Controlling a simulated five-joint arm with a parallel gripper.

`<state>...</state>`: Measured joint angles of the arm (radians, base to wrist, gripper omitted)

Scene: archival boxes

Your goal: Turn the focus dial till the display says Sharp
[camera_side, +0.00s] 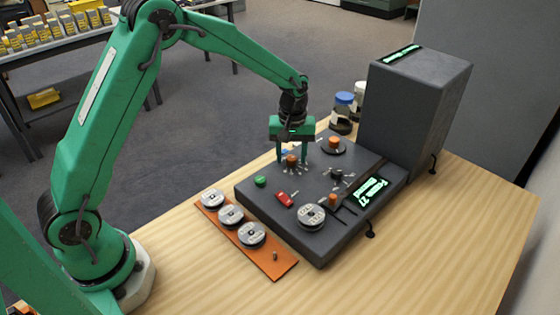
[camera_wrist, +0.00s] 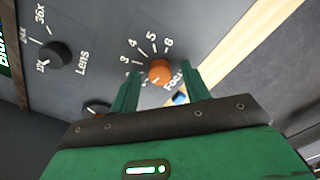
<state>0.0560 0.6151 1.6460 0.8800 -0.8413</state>
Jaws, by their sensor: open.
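The focus dial is an orange knob (camera_wrist: 160,71) in the wrist view, with numbers including 3, 4, 5 and 6 around it and a partly hidden "Focus" label. In the side view the dial (camera_side: 292,161) stands on the dark console (camera_side: 315,180). My gripper (camera_wrist: 160,78) is open, with one green finger on each side of the dial; I cannot tell whether they touch it. In the side view my gripper (camera_side: 291,158) points down over the dial. The lit display (camera_side: 371,191) has green text, too small to read there. The wrist view shows only a cut-off edge of the display (camera_wrist: 4,45), with letters like "Blur".
A black Lens dial (camera_wrist: 53,57) is beside the focus dial. Other orange knobs (camera_side: 334,142), a green button (camera_side: 260,181) and a red switch (camera_side: 284,199) share the console. An orange rack of reels (camera_side: 268,262) lies in front. Jars (camera_side: 342,112) and a tall grey box (camera_side: 412,110) stand behind.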

